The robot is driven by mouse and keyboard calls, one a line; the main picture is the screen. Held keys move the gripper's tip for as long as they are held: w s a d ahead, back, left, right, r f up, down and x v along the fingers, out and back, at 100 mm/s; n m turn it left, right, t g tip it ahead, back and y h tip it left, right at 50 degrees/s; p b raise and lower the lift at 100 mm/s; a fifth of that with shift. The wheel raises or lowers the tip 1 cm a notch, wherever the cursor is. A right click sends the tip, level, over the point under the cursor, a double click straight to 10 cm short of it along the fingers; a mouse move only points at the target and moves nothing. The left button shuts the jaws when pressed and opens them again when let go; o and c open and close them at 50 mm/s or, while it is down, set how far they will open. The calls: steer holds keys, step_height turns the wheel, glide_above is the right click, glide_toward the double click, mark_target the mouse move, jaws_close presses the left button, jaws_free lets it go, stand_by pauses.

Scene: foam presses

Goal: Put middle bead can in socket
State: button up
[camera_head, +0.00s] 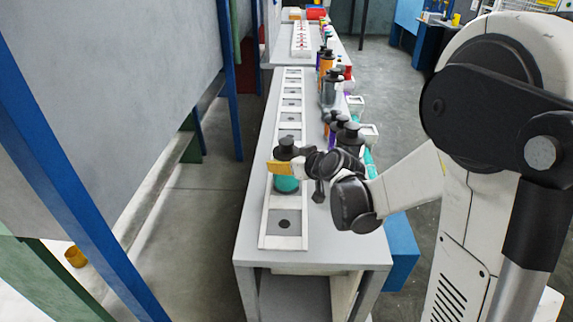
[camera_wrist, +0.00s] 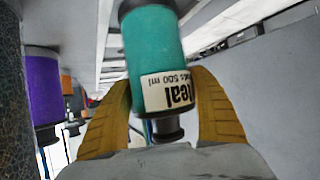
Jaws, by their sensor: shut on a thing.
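A teal bead can with a dark cap (camera_head: 286,185) is held upright at the near part of the white socket rack (camera_head: 262,226). In the wrist view the teal can (camera_wrist: 155,50) fills the space between the fingers, and its label reads "500 ml". My gripper (camera_head: 283,167) has its yellow fingers shut on the can from the right side. The can hides the socket under it; I cannot tell whether its base is seated. The nearest socket (camera_head: 284,224) is empty, and several sockets beyond the can are also empty.
Several capped cans stand along the bench's right edge, including a grey one (camera_head: 330,88) and an orange one (camera_head: 327,63). A purple can (camera_wrist: 43,88) shows at the left in the wrist view. The bench (camera_head: 250,205) is clear left of the rack. A blue post (camera_head: 228,75) stands left.

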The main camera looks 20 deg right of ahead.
steer(key=shift+r, duration=0.1)
steer(key=o, duration=1.4)
steer(key=shift+s+r, duration=0.2)
steer(key=s+r+m+g+h+p, duration=0.1)
steer(key=s+r, duration=0.1)
steer(key=s, duration=0.7)
steer(key=s+r+m+g+h+p, duration=0.1)
steer(key=s+r+g, duration=0.1)
steer(key=s, duration=0.8)
steer(key=s+r+m+g+h+p, duration=0.1)
steer(key=s+r+p, duration=0.1)
steer(key=s, duration=0.8)
steer(key=shift+s+r+g, duration=0.25)
steer(key=shift+r+g, duration=0.15)
steer(key=shift+r, duration=0.4)
